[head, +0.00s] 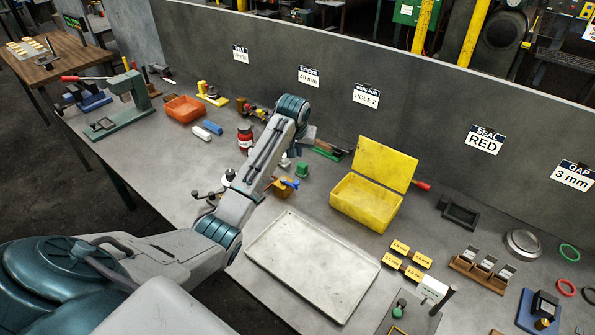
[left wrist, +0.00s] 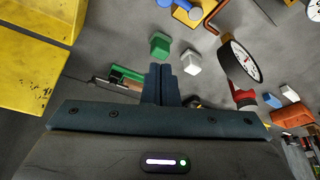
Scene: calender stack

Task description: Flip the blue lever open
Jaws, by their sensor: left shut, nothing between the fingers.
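A small blue piece that looks like the lever (head: 290,182) lies on a yellow-orange block (head: 281,190), just behind the tray and right of my left forearm. Blue parts (left wrist: 195,14) on a yellow body also show at the top edge of the left wrist view, partly cut off. Whether the lever is open or closed is too small to tell. My left gripper (left wrist: 162,72) is shut and empty, apart from the lever. In the head view its fingers (head: 294,150) are mostly hidden behind the arm. My right gripper is not in view.
A green block (left wrist: 160,45) and a white block (left wrist: 190,62) lie near the left fingertips. A dial gauge (left wrist: 239,62) stands to their right. An open yellow box (head: 365,203) is right of the arm. An empty tray (head: 312,265) lies in front.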

